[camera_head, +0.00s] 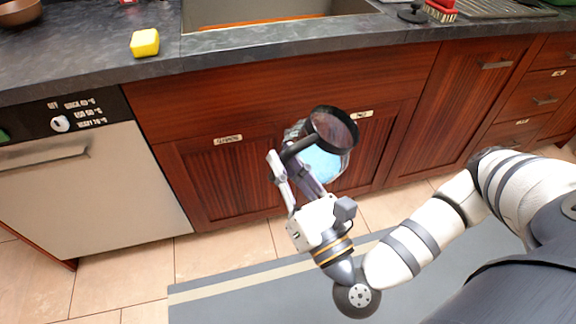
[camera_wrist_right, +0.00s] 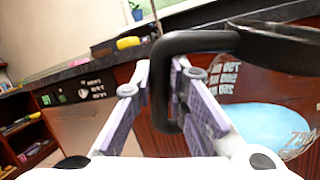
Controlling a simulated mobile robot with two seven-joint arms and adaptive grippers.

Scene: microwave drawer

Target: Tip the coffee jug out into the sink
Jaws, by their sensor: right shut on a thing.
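The coffee jug (camera_head: 326,164) is a glass jug with a dark lid and black handle, with something light blue showing in or through its glass. My right gripper (camera_head: 289,163) is shut on the jug's black handle, which shows between the fingers in the right wrist view (camera_wrist_right: 168,85). The jug is held in front of the cabinet doors, below the counter's front edge. The sink (camera_head: 340,7) is set into the counter at the top of the head view, with an orange-brown strip inside it. My left gripper is not in view.
A dark stone counter (camera_head: 90,50) runs across the top, with a yellow sponge (camera_head: 145,42) left of the sink. A black item (camera_head: 413,13) and a red thing (camera_head: 441,10) stand right of the sink. A dishwasher (camera_head: 85,170) is at the left. A grey mat (camera_head: 235,295) lies on the tiled floor.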

